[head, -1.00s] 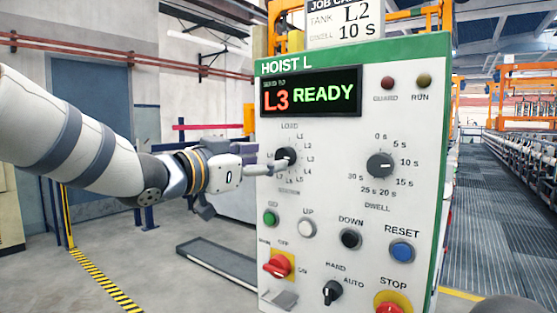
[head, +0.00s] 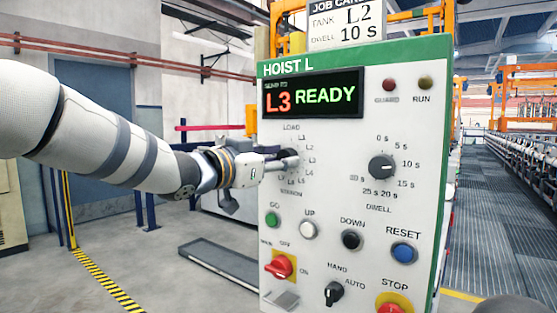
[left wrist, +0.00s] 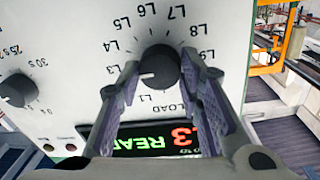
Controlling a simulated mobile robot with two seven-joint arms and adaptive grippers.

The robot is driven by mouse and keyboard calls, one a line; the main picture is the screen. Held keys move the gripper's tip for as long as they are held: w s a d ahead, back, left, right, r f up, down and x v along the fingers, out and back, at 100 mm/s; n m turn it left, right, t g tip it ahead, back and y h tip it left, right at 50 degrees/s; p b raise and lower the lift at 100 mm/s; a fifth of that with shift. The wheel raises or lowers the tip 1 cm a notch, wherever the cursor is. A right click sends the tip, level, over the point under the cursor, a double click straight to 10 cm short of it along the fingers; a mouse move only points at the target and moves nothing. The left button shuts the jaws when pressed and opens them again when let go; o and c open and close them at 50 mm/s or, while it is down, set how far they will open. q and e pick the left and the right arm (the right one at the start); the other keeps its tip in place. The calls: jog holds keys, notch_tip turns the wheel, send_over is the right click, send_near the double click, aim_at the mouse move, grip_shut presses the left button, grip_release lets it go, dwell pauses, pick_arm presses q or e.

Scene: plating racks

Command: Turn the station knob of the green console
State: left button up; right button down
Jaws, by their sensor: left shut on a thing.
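The green-edged console (head: 445,150) is headed HOIST L, and its display (head: 312,92) reads L3 READY. The black station knob (left wrist: 159,68) sits in a ring of labels from LOAD through L9. In the left wrist view its white mark points roughly toward L2. My left gripper (head: 290,161) reaches in from the left and is shut on the station knob. Its fingers (left wrist: 163,85) lie on both sides of the knob in the left wrist view. In the head view the fingers mostly hide the knob. My right gripper is not in view.
A job card (head: 345,25) above reads TANK L2, DWELL 10 s. The dwell knob (head: 382,167) is to the right. Push buttons, a red main switch (head: 279,266) and the STOP button (head: 391,309) are below. Open floor lies left of the console.

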pick_arm(q)
jog(key=shift+n, duration=0.3)
jog(key=shift+f+n+t+y, duration=0.15)
jog(key=shift+n+t, duration=0.2)
jog(key=shift+n, duration=4.05)
jog(key=shift+n+t+y, duration=0.15)
jog(key=shift+n+t, duration=0.2)
jog(key=shift+n, duration=4.35)
jog(key=o, duration=1.2)
jog(key=shift+c, duration=0.2)
